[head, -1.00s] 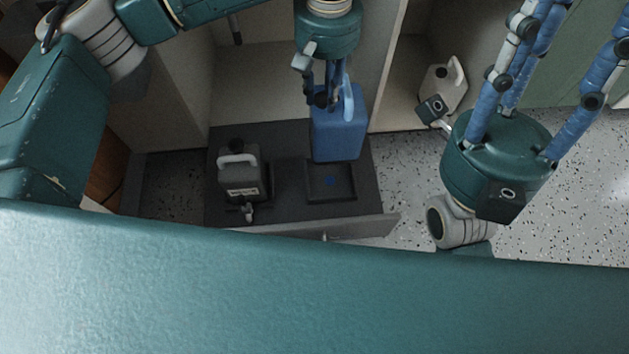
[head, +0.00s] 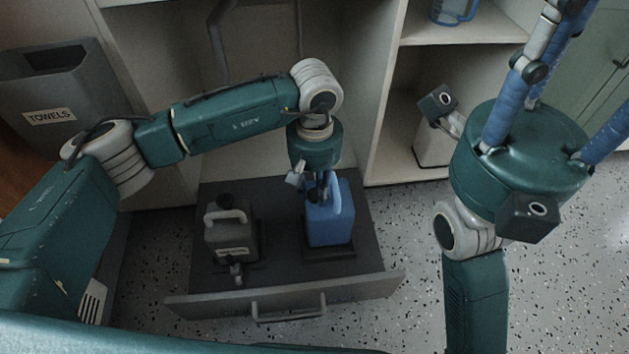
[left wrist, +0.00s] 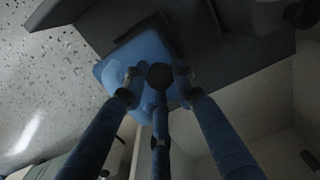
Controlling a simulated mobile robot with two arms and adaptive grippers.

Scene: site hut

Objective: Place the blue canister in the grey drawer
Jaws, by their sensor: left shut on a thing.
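The blue canister (head: 330,226) is upright inside the open grey drawer (head: 290,294), on the right side of it. It is over a dark square holder (head: 330,252); I cannot tell whether its base rests there. My left gripper (head: 322,188) is shut on the canister's top from above. The left wrist view shows the blue canister (left wrist: 135,57) between the fingers (left wrist: 157,78). A grey canister (head: 231,238) with a pale handle stands in the drawer to the left. My right gripper's fingers (head: 555,75) are spread apart and empty; their tips are outside the picture.
A white container (head: 435,148) sits on the low shelf, partly hidden by my right gripper. A blue jug (head: 455,10) is on the shelf above. A towels bin (head: 62,90) stands at the left. The drawer handle (head: 290,310) faces me; speckled floor (head: 400,270) is clear at right.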

